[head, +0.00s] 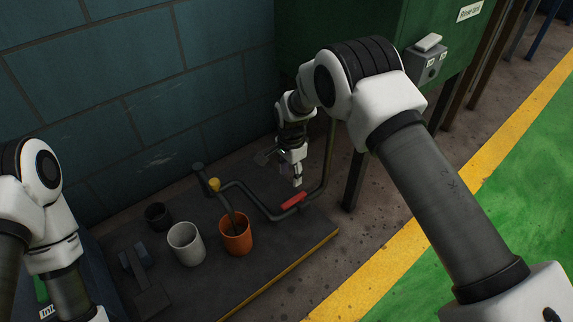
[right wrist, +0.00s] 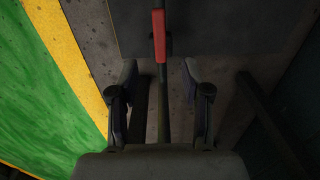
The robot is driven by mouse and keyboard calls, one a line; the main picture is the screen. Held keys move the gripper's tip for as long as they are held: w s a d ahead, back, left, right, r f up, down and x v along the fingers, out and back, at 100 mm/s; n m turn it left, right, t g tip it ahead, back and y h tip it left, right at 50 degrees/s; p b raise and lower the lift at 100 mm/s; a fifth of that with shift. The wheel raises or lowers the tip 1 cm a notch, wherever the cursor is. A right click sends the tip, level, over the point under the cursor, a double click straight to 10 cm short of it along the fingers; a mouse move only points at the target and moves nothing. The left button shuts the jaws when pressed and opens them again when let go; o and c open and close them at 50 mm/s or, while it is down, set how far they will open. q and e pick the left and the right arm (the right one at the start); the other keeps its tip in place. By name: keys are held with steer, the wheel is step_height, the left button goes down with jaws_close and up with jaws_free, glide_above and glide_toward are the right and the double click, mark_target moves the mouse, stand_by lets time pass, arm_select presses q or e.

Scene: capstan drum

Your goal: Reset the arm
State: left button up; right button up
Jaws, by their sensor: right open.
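A dark bent crank bar (head: 258,204) lies over the low dark platform. A red grip (head: 293,201) is on it near the platform's right side. My right gripper (head: 297,181) hangs just above and beside the red grip, pointing down. In the right wrist view, my right gripper (right wrist: 159,76) is open, with one finger on each side of the dark bar. The red grip (right wrist: 159,36) shows just ahead of the fingertips, between their lines. I cannot tell whether a finger touches the bar. My left arm shows at the left edge; its gripper is out of view.
An orange pot (head: 236,236) with a dark stick in it, a white cup (head: 186,245) and a black cup (head: 158,216) stand on the platform (head: 285,262). A green cabinet (head: 310,40) with a grey switch box (head: 428,64) is behind. Green floor lies right.

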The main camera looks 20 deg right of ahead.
steer(key=s+d+f+n+g+p, duration=0.1)
steer(key=s+d+f+g+p, duration=0.2)
steer(key=s, duration=0.9)
steer(key=s+d+f+g+p, duration=0.1)
steer(key=s+d+f+p, duration=0.3)
steer(key=s, duration=0.8)
steer(key=s+r+n+t+p, duration=0.1)
steer(key=s+r+n, duration=0.1)
steer(key=s+n, duration=0.5)
steer(key=s+r+n+t+p, duration=0.1)
steer(key=s+r+n+p, duration=0.15)
steer(key=s, duration=0.75)
step_height(320, 180, up, 38)
steer(key=w+n+t+p, duration=0.2)
steer(key=p, duration=3.5)
steer(key=shift+w, duration=0.25)
